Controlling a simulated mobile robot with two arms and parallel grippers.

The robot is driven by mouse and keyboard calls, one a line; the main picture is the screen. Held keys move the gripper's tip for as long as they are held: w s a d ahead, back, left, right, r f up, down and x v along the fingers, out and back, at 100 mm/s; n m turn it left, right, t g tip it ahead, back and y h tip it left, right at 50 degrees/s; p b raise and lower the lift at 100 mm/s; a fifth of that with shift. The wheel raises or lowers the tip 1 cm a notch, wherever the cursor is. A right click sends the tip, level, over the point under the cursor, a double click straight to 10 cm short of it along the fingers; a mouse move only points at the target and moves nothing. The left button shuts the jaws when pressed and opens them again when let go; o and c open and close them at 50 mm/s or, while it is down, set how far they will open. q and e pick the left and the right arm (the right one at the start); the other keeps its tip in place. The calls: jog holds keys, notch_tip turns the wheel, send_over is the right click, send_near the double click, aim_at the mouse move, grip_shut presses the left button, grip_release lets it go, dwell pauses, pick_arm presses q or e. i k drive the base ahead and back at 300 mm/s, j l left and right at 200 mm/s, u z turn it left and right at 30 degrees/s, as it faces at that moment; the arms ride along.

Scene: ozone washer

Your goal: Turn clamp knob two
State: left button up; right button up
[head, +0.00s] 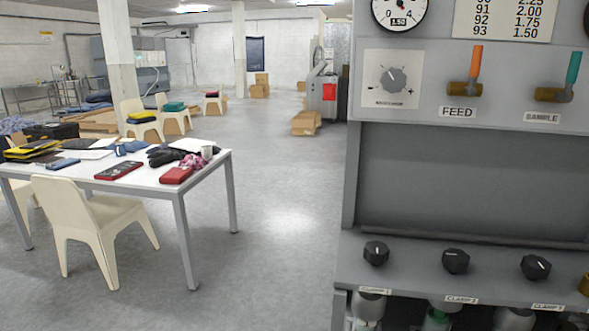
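The clamp 2 knob (456,261) is a black knob with a pale pointer mark, the middle one of three on the grey machine's lower ledge. Its label (461,300) sits below it on the ledge's front edge. The clamp 1 knob (376,253) is to its left, and another black clamp knob (535,267) is to its right. Neither of my grippers is in the head view, and nothing touches the knobs.
The machine's upper panel has a rotary dial (394,80), an orange-handled FEED valve (476,70), a teal-handled SAMPLE valve (572,75) and a gauge (400,12). A cluttered white table (145,180) and cream chair (88,222) stand left. Open floor (280,260) lies between.

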aim_at(455, 260)
jog(key=z, duration=1.25)
